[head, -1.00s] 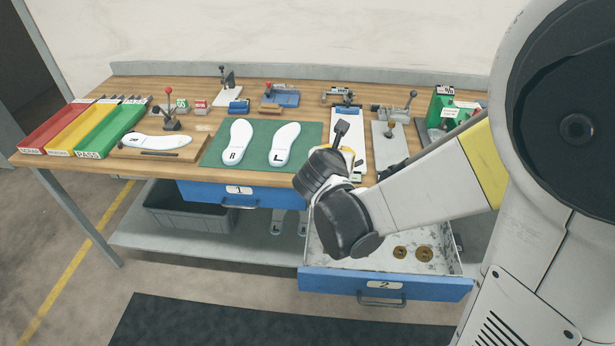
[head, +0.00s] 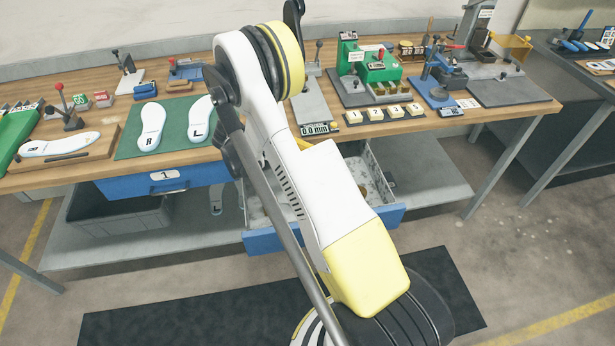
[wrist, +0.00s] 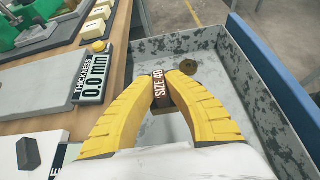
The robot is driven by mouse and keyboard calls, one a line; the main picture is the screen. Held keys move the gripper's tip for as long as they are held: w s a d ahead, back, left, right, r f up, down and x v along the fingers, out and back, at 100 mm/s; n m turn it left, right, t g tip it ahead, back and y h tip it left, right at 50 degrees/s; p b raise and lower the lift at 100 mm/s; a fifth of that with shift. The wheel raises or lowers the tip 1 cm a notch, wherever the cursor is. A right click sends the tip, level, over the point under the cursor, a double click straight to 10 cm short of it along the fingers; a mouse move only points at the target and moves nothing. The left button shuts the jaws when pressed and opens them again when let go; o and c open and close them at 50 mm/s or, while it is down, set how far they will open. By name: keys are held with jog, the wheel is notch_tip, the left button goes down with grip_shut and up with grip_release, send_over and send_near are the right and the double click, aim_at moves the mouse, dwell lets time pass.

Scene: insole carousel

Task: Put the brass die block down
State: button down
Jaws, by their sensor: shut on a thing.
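My gripper (wrist: 162,92) has its yellow fingers shut on a block with a dark brown face lettered "SIZE 40" (wrist: 158,86), which I take as the brass die block. In the wrist view the block is over the open drawer (wrist: 229,110), beside the bench edge. I cannot tell how high it is above the drawer floor. Most of the block is hidden by the fingers. A round brass piece (wrist: 190,65) lies in the drawer beyond the fingertips. In the head view my arm hides the gripper, the block and much of the open drawer (head: 392,216).
The thickness gauge reading 0.0 mm (wrist: 92,75) stands by the bench edge, left of my gripper. Numbered pads (head: 385,115) and a green machine (head: 370,65) stand further right. The green mat (head: 180,145) with white insoles is left. Bare metal drawer floor shows around the fingers.

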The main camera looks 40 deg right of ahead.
notch_tip(320, 180, down, 10)
jog(key=b, duration=0.3)
jog(key=shift+r+b, duration=0.1)
jog(key=shift+b, duration=0.25)
jog(key=shift+r, duration=0.15)
jog(key=c, duration=1.8)
grip_release()
jog(key=shift+f, duration=0.2)
jog(key=shift+o, duration=1.3)
